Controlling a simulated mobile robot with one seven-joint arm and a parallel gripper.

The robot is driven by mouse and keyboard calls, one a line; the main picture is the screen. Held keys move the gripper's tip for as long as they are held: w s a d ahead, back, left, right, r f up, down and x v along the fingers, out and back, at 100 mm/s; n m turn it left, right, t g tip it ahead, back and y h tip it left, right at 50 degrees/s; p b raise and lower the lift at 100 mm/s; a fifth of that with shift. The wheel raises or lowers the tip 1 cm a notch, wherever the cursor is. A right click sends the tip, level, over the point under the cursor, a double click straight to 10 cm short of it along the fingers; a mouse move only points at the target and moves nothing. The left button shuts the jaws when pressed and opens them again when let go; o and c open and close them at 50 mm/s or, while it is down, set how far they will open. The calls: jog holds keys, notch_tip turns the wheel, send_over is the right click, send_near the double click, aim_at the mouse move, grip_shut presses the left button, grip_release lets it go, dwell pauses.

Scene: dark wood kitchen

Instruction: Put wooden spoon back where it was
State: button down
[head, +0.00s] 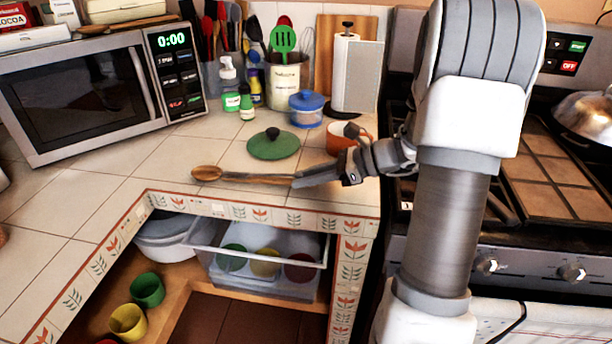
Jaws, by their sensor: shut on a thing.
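The wooden spoon (245,177) is held roughly level over the front part of the tiled counter, with its bowl pointing left. My gripper (305,178) comes in from the right and is shut on the handle end of the spoon. I cannot tell whether the spoon touches the tiles or hangs just above them. A cream utensil crock (284,86) with a green slotted spoon (283,38) and other tools stands at the back of the counter. Another group of dark and red utensils (218,35) stands to its left.
A green lid (273,145) lies just behind the spoon, and an orange pot (343,138) is beside my wrist. A blue-lidded jar (306,108), small bottles (246,102) and a paper towel holder (355,75) stand behind. The microwave (95,95) is left; the stove (555,160) is right.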

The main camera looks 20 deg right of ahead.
jog(key=shift+f, duration=0.1)
jog(key=c, duration=0.6)
grip_release()
jog(key=shift+c, duration=0.2)
jog(key=p+v, duration=0.3)
jog(key=v, duration=1.4)
jog(key=shift+p, duration=0.3)
jog(key=shift+s+d, duration=0.1)
